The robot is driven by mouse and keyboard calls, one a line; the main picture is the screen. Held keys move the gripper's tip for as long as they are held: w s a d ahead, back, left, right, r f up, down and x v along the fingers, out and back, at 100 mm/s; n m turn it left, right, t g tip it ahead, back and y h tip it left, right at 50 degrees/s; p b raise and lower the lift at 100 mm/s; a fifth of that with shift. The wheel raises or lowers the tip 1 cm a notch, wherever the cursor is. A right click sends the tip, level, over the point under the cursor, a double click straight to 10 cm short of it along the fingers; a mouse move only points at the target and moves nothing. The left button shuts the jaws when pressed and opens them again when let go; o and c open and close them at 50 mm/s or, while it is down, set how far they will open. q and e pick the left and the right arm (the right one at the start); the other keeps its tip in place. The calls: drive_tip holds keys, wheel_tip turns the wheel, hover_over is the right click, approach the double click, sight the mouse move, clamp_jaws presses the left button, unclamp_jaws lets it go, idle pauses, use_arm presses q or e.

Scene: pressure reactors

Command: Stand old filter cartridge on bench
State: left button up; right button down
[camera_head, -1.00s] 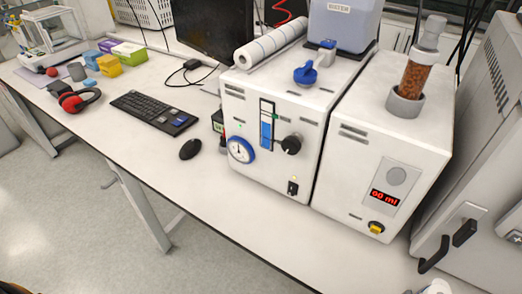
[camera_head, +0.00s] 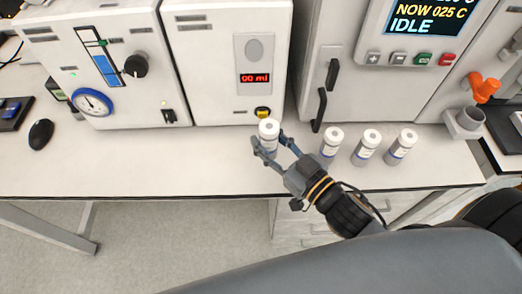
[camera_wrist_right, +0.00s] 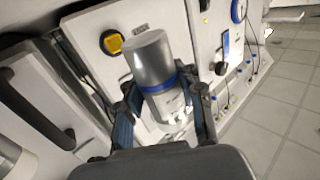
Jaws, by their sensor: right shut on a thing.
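My right gripper (camera_head: 270,141) is shut on a filter cartridge (camera_head: 268,128) with a white top, its fingers on either side. The cartridge is upright, in front of the white unit with the red "00 ml" display. In the right wrist view the held cartridge (camera_wrist_right: 155,70) is a grey cylinder with a blue band, between both fingers of the right gripper (camera_wrist_right: 160,110). Whether its base touches the bench (camera_head: 130,170) is hidden. Three similar cartridges stand in a row to the right: one (camera_head: 331,142), another (camera_head: 367,147) and a third (camera_head: 400,147). My left gripper is not in view.
A yellow button (camera_head: 263,112) is just behind the held cartridge. A black door handle (camera_head: 320,108) sticks out of the cabinet to its right. An orange-handled valve (camera_head: 483,88) is at far right. The bench left of the gripper is clear up to the black mouse (camera_head: 41,133).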

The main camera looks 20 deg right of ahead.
drive_tip(key=shift+w+a+f, duration=0.35)
drive_tip(key=shift+w+f, duration=0.15)
drive_tip(key=shift+f, duration=0.15)
drive_tip(key=f, duration=0.3)
drive_tip(key=shift+w+a, duration=0.15)
drive_tip(key=shift+w, duration=0.05)
drive_tip(key=shift+f, duration=0.35)
drive_tip(key=shift+f, duration=0.15)
drive_tip(key=c, duration=0.8)
unclamp_jaws()
drive_tip(key=shift+c, duration=0.2)
drive_tip(key=shift+s, duration=0.1)
drive_tip(key=b+v, duration=0.2)
drive_tip(key=v, duration=0.8)
drive_tip(key=shift+s, duration=0.1)
drive_tip(key=shift+v, duration=0.85)
